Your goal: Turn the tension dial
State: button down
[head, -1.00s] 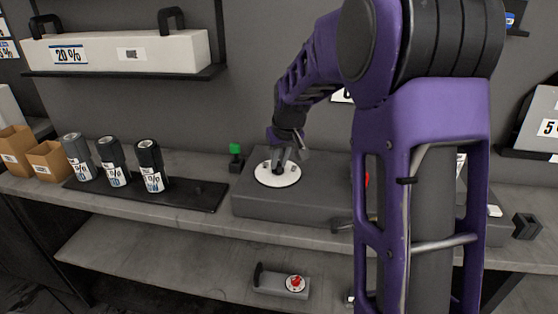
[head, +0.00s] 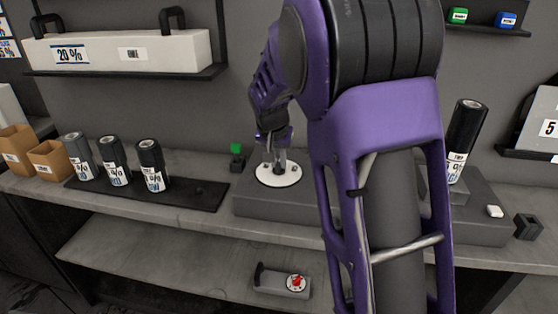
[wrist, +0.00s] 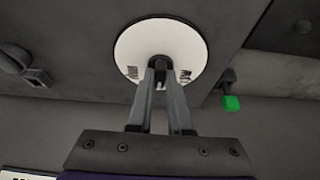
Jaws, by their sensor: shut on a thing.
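The tension dial has a round white face (head: 279,174) with dark lettering, on top of the grey machine block (head: 262,205). In the wrist view the white face (wrist: 188,45) shows with a dark knob (wrist: 158,65) at its middle. My gripper (head: 274,164) points down over the dial. In the wrist view my gripper's fingers (wrist: 160,80) are closed around the knob, which partly hides it. The lettering is too small to read fully.
Several film rolls (head: 151,165) stand on a black tray (head: 200,198) left of the machine. A green-topped switch (head: 236,150) stands behind it. A dark roll (head: 465,135) stands at its right end. A small box with a red knob (head: 295,283) is on the lower shelf.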

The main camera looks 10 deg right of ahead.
jog(key=m, duration=0.2)
jog(key=m+g+h, duration=0.1)
jog(key=m, duration=0.1)
jog(key=m+h+p, duration=0.1)
jog(key=m, duration=0.1)
jog(key=shift+w+a+r+m+g, duration=0.1)
jog(key=shift+w+a+m+g, duration=0.1)
jog(key=shift+a+m+g, duration=0.1)
jog(key=m+g+p, duration=0.1)
jog(key=m, duration=0.1)
jog(key=m+g+p, duration=0.1)
jog(key=m, duration=0.2)
jog(key=shift+w+h, duration=0.2)
jog(key=shift+h, duration=0.1)
jog(key=shift+m+p, duration=0.3)
jog(key=c, duration=0.8)
grip_release()
jog(key=shift+c, duration=0.2)
jog(key=w+p+v, duration=0.1)
jog(key=p+v, duration=0.1)
jog(key=v, duration=1.5)
jog(key=shift+s+a, duration=0.15)
jog(key=shift+s, duration=0.3)
jog(key=shift+r, duration=0.1)
